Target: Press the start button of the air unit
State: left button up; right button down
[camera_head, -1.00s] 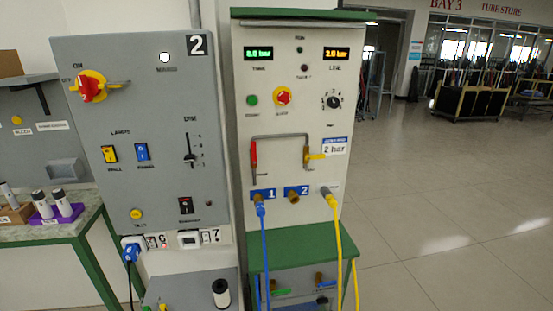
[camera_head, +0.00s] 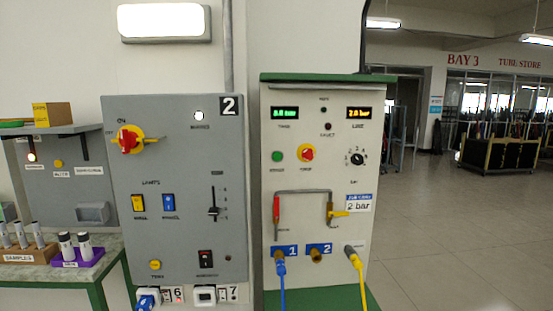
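The air unit (camera_head: 318,115) is a pale cabinet with a green top, right of the grey panel 2. Its green button (camera_head: 277,156) sits on the upper left of its face, beside a red mushroom knob on yellow (camera_head: 307,153). Above them are two lit displays, a green one (camera_head: 285,113) and an amber one (camera_head: 359,113) that seems to read 2.0 bar. A black dial (camera_head: 357,159) is on the right. Neither of my grippers is in view.
The grey panel (camera_head: 180,130) marked 2 has a red switch on yellow (camera_head: 127,139). A blue hose (camera_head: 282,285) and a yellow hose (camera_head: 361,285) hang from the air unit's ports. A bench with tubes (camera_head: 68,250) stands at left. Open floor (camera_head: 450,220) lies to the right.

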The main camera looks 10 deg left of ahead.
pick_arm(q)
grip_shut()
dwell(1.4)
